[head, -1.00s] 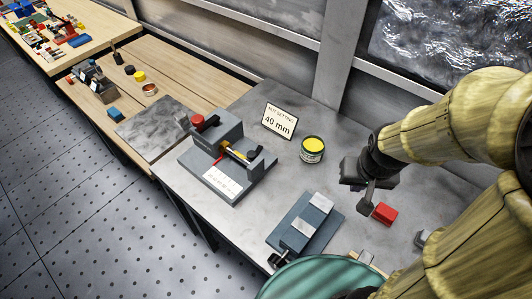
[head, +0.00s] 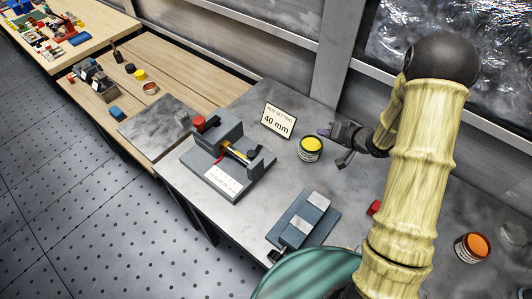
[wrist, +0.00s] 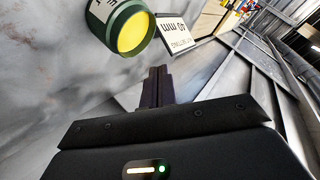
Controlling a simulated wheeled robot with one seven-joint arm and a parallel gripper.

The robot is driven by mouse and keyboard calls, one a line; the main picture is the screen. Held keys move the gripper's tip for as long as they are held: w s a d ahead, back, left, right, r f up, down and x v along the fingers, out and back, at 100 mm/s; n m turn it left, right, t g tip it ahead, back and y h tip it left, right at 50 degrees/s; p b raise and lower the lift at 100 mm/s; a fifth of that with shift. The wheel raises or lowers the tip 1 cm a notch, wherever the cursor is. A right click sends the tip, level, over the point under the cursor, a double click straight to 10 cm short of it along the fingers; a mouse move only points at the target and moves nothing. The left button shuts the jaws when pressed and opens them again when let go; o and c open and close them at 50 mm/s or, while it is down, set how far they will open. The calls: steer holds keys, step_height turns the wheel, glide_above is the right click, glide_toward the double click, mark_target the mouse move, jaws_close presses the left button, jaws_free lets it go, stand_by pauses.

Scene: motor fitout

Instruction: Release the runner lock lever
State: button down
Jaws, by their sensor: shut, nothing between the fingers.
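The grey fixture (head: 231,160) stands on the metal bench left of centre in the head view. I cannot tell which part is the runner lock lever. My gripper (head: 345,160) is right of the fixture, just beyond the yellow-topped can, apart from the fixture. Its fingers (wrist: 157,75) are together and empty in the wrist view. The fixture is not visible there.
The yellow-topped can (head: 310,149) stands between my gripper and the fixture; it also shows in the wrist view (wrist: 126,28). A "40 mm" sign (head: 279,120) stands behind. A grey block device (head: 301,222), red block (head: 374,208) and orange-topped can (head: 473,247) are nearer.

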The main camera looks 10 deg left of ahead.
steer(key=s+a+f+g+y, duration=0.1)
steer(key=s+y, duration=0.1)
steer(key=s+a+f+g+y, duration=0.2)
steer(key=s+y, duration=0.1)
steer(key=s+a+f+m+g+y, duration=0.1)
steer(key=s+g+y, duration=0.1)
steer(key=s, duration=0.1)
steer(key=shift+s+a+f+y, duration=0.1)
steer(key=shift+a+f+y, duration=0.1)
steer(key=shift+f+y, duration=0.1)
steer(key=shift+s+r+g, duration=0.1)
steer(key=shift+s+g, duration=0.2)
steer(key=shift+w, duration=0.1)
steer(key=a+b, duration=0.1)
steer(key=a, duration=0.3)
steer(key=w+a+f+b, duration=0.1)
steer(key=a, duration=0.4)
steer(key=a+f+b, duration=0.1)
steer(key=a+b, duration=0.1)
steer(key=a, duration=0.2)
steer(key=shift+w+a, duration=0.3)
steer(key=shift+a, duration=0.1)
steer(key=shift+d+m, duration=0.1)
steer(key=shift+m, duration=0.2)
